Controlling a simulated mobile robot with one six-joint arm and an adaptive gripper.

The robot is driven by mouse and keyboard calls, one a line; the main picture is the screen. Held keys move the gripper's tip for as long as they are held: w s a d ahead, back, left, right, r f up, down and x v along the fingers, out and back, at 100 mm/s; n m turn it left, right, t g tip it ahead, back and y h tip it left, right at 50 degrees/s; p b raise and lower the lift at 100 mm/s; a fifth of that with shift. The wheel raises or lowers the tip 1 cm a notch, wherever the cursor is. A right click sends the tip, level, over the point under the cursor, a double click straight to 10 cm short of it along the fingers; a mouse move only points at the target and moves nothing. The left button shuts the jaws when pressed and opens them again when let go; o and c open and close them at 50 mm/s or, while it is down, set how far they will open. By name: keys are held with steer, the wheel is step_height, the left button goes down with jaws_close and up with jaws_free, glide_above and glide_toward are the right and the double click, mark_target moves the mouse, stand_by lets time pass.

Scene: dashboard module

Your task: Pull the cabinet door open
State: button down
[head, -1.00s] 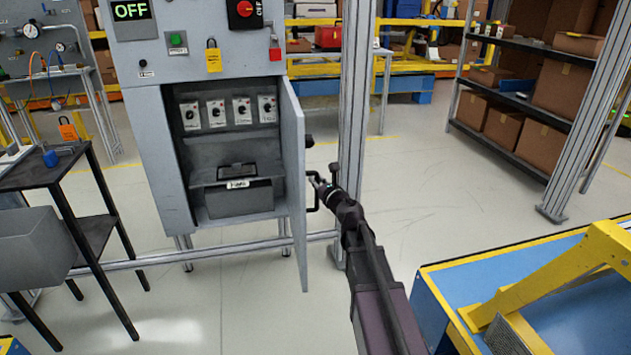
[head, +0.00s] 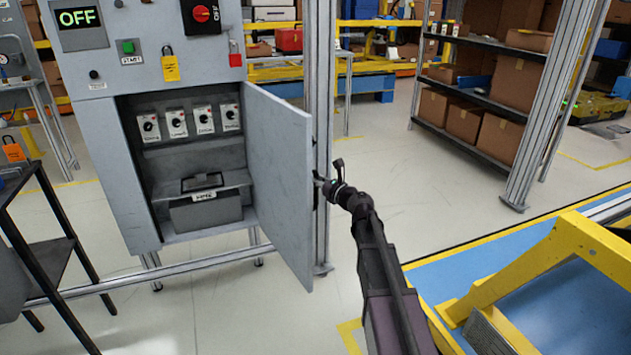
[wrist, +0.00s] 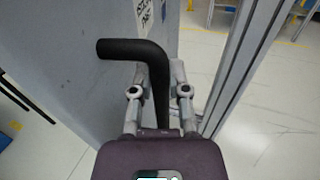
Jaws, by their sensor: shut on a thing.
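The grey cabinet door (head: 280,185) stands open, hinged on the cabinet's right side and swung outward. Its inner face shows in the head view. The wrist view shows its other face (wrist: 60,60) with a black bent handle (wrist: 135,48). My gripper (wrist: 160,88) is shut on the handle, one finger on each side of its bar. In the head view my gripper (head: 322,188) is at the door's free edge, and the handle is mostly hidden behind the door. The open cabinet (head: 115,170) shows several switches (head: 190,121) and a grey bin (head: 207,212) inside.
A metal post (head: 321,90) stands close behind the door and my gripper. A yellow frame (head: 560,260) on a blue platform (head: 480,270) is at the right. A dark table (head: 50,240) stands at the left. Floor in front of the cabinet is clear.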

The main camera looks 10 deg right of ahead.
steer(key=shift+s+a, duration=0.1)
steer(key=c, duration=0.6)
jaws_free()
steer(key=v, duration=1.2)
